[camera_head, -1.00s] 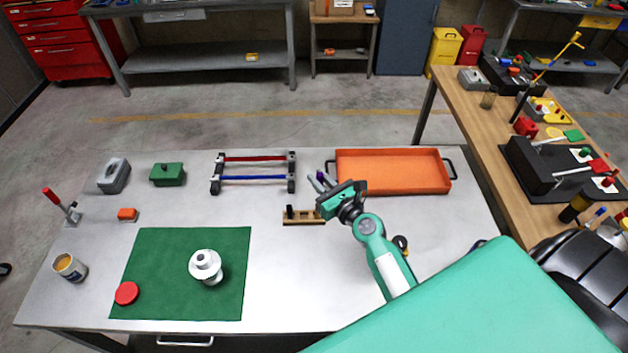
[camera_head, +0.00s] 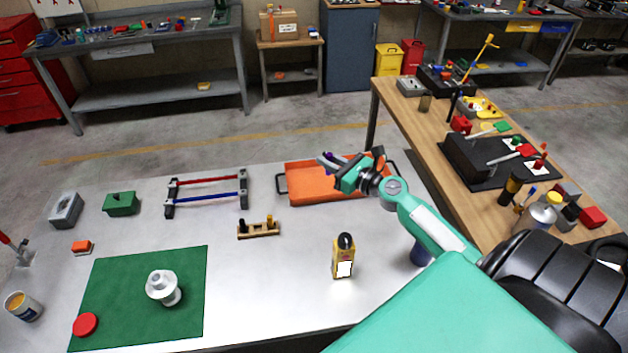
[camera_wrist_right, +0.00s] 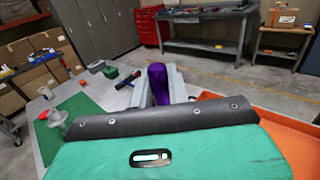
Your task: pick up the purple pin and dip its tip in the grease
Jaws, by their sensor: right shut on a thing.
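The purple pin is gripped in my right gripper (camera_head: 331,164). In the right wrist view the purple pin (camera_wrist_right: 158,82) stands between the grey fingers; its tip is hard to make out. In the head view only a bit of purple shows at the fingers, which are held over the orange tray. An open tin (camera_head: 22,307) with amber contents, which looks like the grease, stands at the table's left front corner, far from the gripper. A wooden rack (camera_head: 259,232) with a black and a yellowish peg stands left of the gripper. My left gripper is out of view.
The orange tray (camera_head: 300,187) lies at the back right. A green mat (camera_head: 120,310) bears a white flanged part (camera_head: 163,287) and a red lid (camera_head: 85,324). A rail stand (camera_head: 170,195) is behind. The table between rack and mat is clear.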

